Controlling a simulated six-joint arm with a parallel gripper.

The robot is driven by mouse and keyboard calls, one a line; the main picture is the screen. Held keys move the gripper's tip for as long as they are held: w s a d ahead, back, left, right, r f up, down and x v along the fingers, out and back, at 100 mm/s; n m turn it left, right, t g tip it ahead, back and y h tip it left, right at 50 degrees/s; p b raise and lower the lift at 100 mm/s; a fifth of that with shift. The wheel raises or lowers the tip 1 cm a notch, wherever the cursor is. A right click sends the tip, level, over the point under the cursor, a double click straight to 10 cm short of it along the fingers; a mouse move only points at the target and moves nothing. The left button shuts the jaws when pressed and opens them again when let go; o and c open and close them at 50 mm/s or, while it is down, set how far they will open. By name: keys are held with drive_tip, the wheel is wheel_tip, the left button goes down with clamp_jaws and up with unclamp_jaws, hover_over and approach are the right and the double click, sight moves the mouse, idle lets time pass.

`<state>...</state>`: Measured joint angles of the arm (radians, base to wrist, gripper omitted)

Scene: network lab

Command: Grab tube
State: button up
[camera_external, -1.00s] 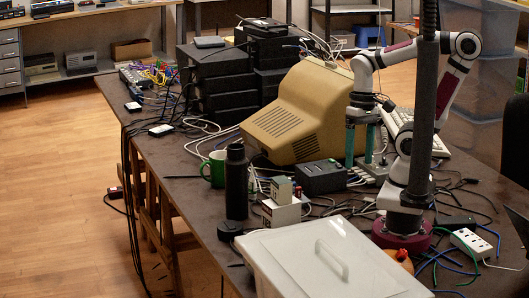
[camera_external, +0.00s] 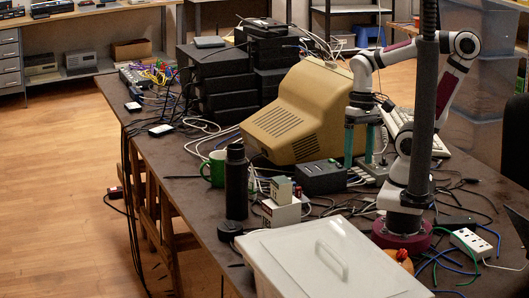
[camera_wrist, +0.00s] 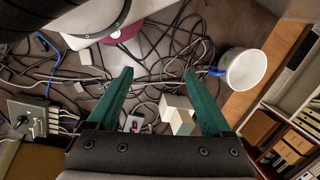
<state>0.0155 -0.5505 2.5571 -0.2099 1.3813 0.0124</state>
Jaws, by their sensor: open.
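I cannot clearly make out a tube in either view. My gripper (camera_external: 360,163) points down over the cluttered table, beside the dark box with a lit front. Its two green fingers are apart with nothing held between them. In the wrist view my gripper (camera_wrist: 160,72) also shows open, with dark cables and bare table visible between and beyond the fingertips. A thin pale rod-like piece (camera_wrist: 82,78) lies among the cables left of the fingers; I cannot tell whether it is a tube or a cable.
A beige monitor (camera_external: 300,110), black box (camera_external: 321,178), dark bottle (camera_external: 236,185), green mug (camera_external: 214,168) and lidded white bin (camera_external: 290,250) crowd the table. White blocks (camera_wrist: 178,113) and a switch box (camera_wrist: 32,118) show in the wrist view. Loose cables cover much of the surface.

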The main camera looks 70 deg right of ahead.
drive_tip(key=w+d+f+m+t+y, duration=0.1)
drive_tip(key=w+d+m+t+y, duration=0.1)
drive_tip(key=w+m+y, duration=0.65)
drive_tip(key=w+d+f+m+t+h, duration=0.25)
drive_tip(key=w+d+m+t, duration=0.35)
drive_tip(key=d, duration=0.4)
drive_tip(key=w+d+f+m+t+h, duration=0.1)
drive_tip(key=w+d+f+m+t, duration=0.25)
drive_tip(key=w+d+m, duration=0.45)
drive_tip(key=m, duration=0.1)
hover_over(252, 182)
drive_tip(key=d, duration=0.2)
wheel_tip(252, 182, down, 6)
drive_tip(key=shift+s+d+f, duration=0.15)
drive_tip(key=shift+s+f, duration=0.05)
drive_tip(key=shift+s, duration=0.15)
clamp_jaws()
